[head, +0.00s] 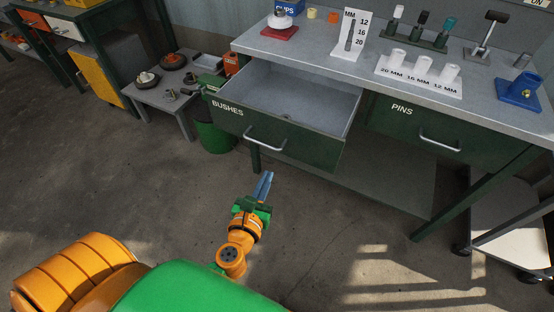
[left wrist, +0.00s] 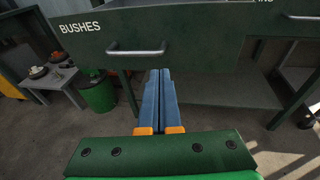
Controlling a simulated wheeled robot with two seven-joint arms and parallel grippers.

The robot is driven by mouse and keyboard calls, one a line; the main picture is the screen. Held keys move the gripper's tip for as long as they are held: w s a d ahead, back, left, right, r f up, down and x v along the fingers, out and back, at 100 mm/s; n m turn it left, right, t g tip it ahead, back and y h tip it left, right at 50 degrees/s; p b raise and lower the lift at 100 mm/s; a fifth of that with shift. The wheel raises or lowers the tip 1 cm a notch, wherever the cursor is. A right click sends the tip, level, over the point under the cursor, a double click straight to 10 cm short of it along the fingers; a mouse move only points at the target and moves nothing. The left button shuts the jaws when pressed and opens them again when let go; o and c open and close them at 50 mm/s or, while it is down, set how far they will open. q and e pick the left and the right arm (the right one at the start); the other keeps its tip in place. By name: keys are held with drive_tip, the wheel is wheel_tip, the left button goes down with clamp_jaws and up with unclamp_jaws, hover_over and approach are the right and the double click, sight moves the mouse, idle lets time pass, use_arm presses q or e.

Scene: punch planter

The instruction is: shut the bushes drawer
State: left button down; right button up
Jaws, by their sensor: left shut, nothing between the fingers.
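The bushes drawer (head: 270,137) is a dark green drawer with white BUSHES lettering, pulled well out from under the grey bench top. Its light grey inside shows and looks empty. Its silver bar handle (head: 265,144) is on the front face. My left gripper (head: 266,175) is shut and empty, below and in front of the drawer, apart from it. In the left wrist view the blue fingers lie together, with the drawer front (left wrist: 150,45) and its handle (left wrist: 136,49) ahead and above the tips. My right gripper is not in view.
The pins drawer (head: 440,135) is shut at the right. The bench top (head: 330,60) carries several gauges and fittings. A green bin (head: 213,135) and a low side table (head: 165,100) stand left of the drawer. A wheeled cart (head: 510,225) stands at the right. The floor in front is clear.

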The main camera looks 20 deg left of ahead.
sight(279, 152)
use_arm(q)
drive_tip(key=x, duration=0.7)
drive_tip(key=shift+w+f, duration=0.1)
drive_tip(key=shift+w, duration=0.2)
drive_tip(key=shift+w+a, duration=0.1)
drive_tip(key=shift+w, duration=0.2)
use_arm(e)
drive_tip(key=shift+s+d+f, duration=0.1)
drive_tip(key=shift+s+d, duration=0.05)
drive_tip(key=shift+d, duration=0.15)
